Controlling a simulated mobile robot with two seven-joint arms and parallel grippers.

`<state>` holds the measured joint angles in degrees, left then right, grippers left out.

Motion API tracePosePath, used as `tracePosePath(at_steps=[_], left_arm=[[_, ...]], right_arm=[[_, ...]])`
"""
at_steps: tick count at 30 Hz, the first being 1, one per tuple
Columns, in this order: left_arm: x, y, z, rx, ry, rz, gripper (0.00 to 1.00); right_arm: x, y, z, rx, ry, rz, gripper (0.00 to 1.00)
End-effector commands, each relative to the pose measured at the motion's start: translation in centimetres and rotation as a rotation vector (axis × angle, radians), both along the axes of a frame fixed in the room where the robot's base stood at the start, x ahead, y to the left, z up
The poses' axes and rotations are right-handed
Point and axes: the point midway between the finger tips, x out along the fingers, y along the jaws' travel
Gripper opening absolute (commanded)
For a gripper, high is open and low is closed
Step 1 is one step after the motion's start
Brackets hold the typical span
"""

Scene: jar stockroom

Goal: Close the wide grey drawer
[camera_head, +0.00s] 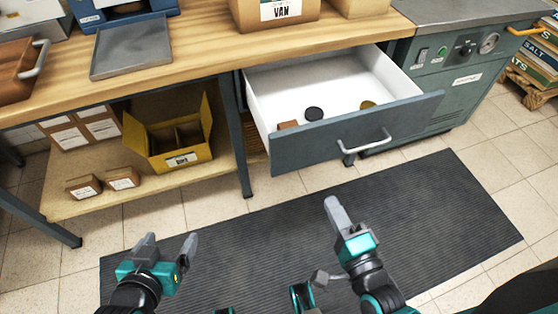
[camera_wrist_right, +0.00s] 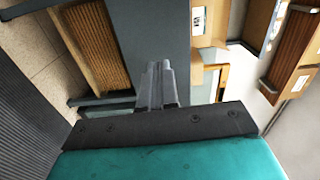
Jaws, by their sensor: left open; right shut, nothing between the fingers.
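The wide grey drawer (camera_head: 350,132) is pulled out under the wooden bench in the head view. Its white inside shows, with a brown block (camera_head: 288,125), a dark round lid (camera_head: 314,113) and an olive round thing (camera_head: 367,104) in it. A pale bar handle (camera_head: 366,144) sits on its grey front. My right gripper (camera_head: 333,203) is shut and empty, over the mat in front of the drawer and apart from it. In the right wrist view its fingers (camera_wrist_right: 157,85) are together. My left gripper (camera_head: 169,240) is open and empty, lower left, away from the drawer.
A dark ribbed mat (camera_head: 420,210) covers the floor before the drawer. A bench leg (camera_head: 237,140) stands left of the drawer, beside a low shelf with a yellow box (camera_head: 170,135). A grey-green machine (camera_head: 450,75) stands at the right. The wooden benchtop (camera_head: 200,50) overhangs the drawer.

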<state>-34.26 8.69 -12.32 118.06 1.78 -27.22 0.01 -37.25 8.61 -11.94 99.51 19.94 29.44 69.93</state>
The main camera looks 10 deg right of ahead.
Motion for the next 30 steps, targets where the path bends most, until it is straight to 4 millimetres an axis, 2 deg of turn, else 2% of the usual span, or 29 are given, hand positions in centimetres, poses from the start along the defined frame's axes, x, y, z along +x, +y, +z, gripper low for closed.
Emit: tracePosePath(at_steps=[5, 8, 21, 25, 30], left_arm=[[0.4, 0.0, 0.4, 0.000, -0.016, -0.003, 0.84], [0.6, 0.0, 0.4, -0.001, -0.020, -0.004, 0.84], [0.5, 0.0, -0.9, -0.001, -0.016, -0.003, 0.84], [0.4, 0.0, -1.3, -0.002, -0.012, -0.002, 0.84], [0.3, -0.1, -1.5, -0.005, -0.008, 0.001, 0.84]], right_arm=[[0.6, -0.1, -0.1, 0.044, -0.012, -0.012, 0.00], [2.1, 0.0, 0.0, 0.043, -0.014, -0.012, 0.00], [11.1, 0.7, -0.1, 0.040, -0.013, -0.012, 0.00], [12.7, 0.8, -0.1, 0.039, -0.011, -0.011, 0.00], [13.8, 0.9, 0.0, 0.039, -0.010, -0.010, 0.00]])
